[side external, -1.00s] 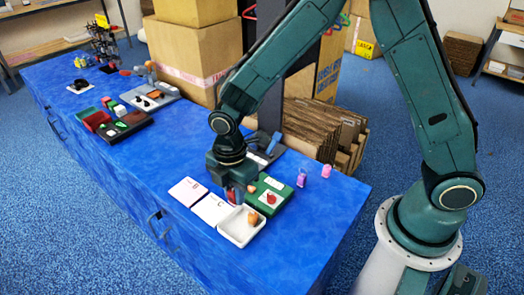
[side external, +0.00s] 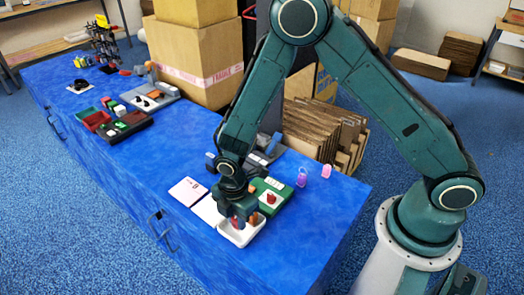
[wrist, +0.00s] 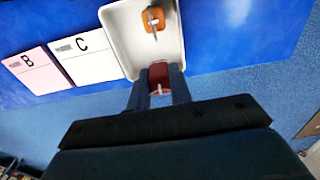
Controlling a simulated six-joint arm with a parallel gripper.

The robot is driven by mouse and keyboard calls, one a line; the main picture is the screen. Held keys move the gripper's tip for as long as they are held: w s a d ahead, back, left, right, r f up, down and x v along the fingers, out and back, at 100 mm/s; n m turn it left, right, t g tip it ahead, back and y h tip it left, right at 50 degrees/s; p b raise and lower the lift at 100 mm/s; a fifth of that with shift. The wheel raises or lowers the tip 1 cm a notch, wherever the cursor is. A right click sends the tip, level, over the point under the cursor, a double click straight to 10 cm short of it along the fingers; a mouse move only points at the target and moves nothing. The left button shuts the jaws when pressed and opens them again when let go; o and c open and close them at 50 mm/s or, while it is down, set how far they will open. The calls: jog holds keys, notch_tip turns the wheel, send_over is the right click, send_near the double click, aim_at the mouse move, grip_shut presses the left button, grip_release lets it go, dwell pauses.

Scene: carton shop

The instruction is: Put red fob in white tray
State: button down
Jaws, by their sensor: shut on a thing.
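My gripper (side external: 238,215) is over the white tray (side external: 255,229) at the front of the blue bench. In the wrist view its two fingers (wrist: 159,88) are shut on the red fob (wrist: 159,74), at the near edge of the white tray (wrist: 117,45). I cannot tell whether the fob touches the tray floor. An orange fob (wrist: 153,18) with a metal ring lies in the tray; it also shows in the side view (side external: 252,218). In the side view the red fob is mostly hidden by the fingers.
A card marked B (wrist: 33,69) and a card marked C (wrist: 88,54) lie beside the tray. A green tray (side external: 284,188) holding a red item (side external: 271,198) stands behind it. Pink (side external: 326,171) and purple (side external: 302,178) items stand on the bench to the right.

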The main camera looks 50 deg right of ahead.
jog(key=shift+f, duration=1.85)
jog(key=shift+f, duration=0.15)
jog(key=c, duration=1.5)
grip_release()
jog(key=shift+c, duration=0.2)
jog(key=shift+r, duration=0.2)
jog(key=shift+r, duration=5.95)
